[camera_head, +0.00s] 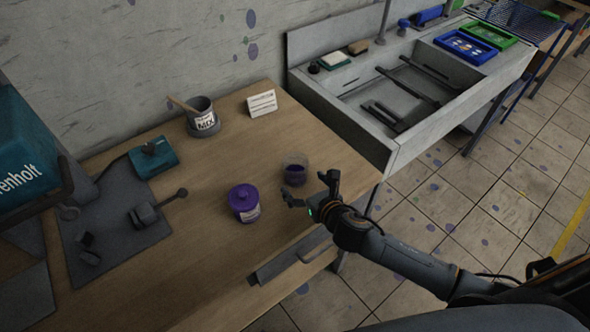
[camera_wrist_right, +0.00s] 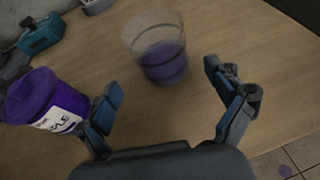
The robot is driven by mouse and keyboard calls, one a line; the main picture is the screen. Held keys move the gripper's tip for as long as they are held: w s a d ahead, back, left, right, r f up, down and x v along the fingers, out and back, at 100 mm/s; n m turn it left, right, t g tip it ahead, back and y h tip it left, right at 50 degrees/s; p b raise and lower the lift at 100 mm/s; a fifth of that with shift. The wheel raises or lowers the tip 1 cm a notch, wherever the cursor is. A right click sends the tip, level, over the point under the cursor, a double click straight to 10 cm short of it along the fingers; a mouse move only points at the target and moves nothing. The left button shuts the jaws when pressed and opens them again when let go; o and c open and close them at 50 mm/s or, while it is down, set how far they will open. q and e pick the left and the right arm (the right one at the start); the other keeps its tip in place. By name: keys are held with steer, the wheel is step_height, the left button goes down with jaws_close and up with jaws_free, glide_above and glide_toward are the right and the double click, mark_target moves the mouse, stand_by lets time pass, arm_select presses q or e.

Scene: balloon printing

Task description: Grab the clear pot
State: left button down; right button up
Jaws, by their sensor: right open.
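The clear pot (camera_head: 295,170) stands upright on the wooden table near its right edge, with purple contents in its lower part. It also shows in the right wrist view (camera_wrist_right: 162,50), ahead of the fingers and between their lines. My right gripper (camera_head: 308,190) is open and empty, just in front of the pot. In the right wrist view its fingers (camera_wrist_right: 162,85) are spread wide, with a gap to the pot. My left gripper is not in view.
A purple lidded jar (camera_head: 243,203) stands left of the right gripper, close to its left finger in the right wrist view (camera_wrist_right: 45,100). A mixing cup (camera_head: 203,120), a white card (camera_head: 262,103) and a teal device (camera_head: 153,157) are farther back. A sink (camera_head: 390,145) adjoins the table.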

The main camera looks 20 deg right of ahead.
mark_target(290, 168)
steer(key=shift+x, duration=1.2)
steer(key=p+x, duration=0.1)
steer(key=x, duration=0.3)
steer(key=shift+w+d+r, duration=0.1)
steer(key=shift+d+r, duration=0.05)
steer(key=shift+d, duration=0.05)
steer(key=c, duration=1.3)
